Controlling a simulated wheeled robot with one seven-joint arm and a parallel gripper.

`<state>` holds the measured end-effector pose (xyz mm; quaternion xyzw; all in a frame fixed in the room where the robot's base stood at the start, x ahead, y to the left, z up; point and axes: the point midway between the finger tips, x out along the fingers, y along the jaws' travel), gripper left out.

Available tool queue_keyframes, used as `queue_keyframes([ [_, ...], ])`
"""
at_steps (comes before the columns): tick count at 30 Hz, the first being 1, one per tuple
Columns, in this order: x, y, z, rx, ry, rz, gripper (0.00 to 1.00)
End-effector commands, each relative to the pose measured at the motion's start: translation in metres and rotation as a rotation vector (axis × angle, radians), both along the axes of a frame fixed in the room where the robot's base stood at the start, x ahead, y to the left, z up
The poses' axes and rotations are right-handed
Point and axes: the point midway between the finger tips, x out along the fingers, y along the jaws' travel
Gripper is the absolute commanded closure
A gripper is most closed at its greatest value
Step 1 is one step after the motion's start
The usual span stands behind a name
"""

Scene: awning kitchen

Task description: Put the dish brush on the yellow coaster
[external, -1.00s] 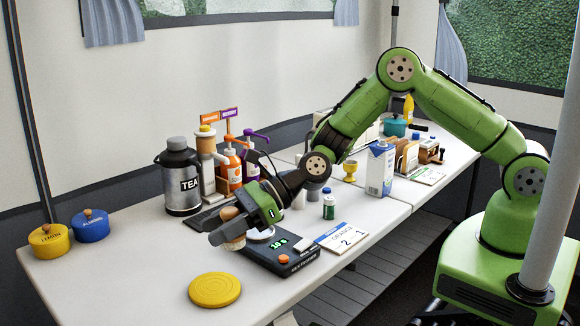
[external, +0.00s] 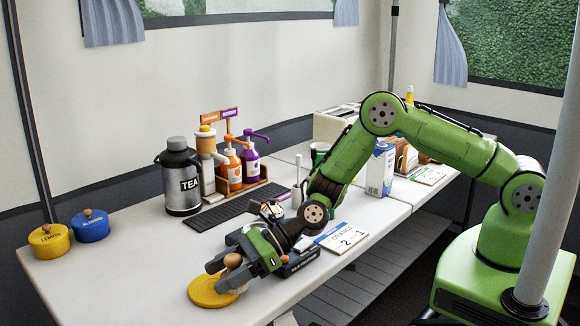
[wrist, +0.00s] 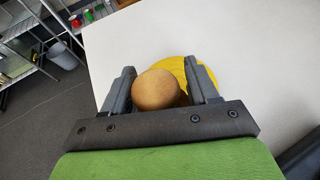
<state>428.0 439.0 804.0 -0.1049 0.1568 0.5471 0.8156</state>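The dish brush has a round wooden knob (external: 233,260) on top; in the wrist view the knob (wrist: 157,89) sits between the two fingers. My gripper (external: 226,272) is shut on the dish brush, with a finger on each side of it. The yellow coaster (external: 203,294) is a flat round disc near the table's front left. The brush and fingers are over the coaster and cover its back part. In the wrist view the coaster (wrist: 205,72) shows behind the knob and right finger. The brush's lower end is largely hidden, so I cannot tell whether it touches the coaster.
The black scale (external: 300,262) lies beside my wrist, right of the coaster. A tea flask (external: 181,180), yellow pot (external: 49,242) and blue pot (external: 90,226) stand farther back. The white table (external: 130,275) is clear left of the coaster.

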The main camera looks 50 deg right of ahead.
Motion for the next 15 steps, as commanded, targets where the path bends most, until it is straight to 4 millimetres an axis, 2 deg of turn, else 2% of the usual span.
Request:
queue_keyframes([
  [11, 0.0, -0.001, 0.005, 0.001, -0.001, 0.0, 0.32],
  [15, -0.009, -0.026, 0.015, 0.0, 0.003, -0.004, 0.32],
])
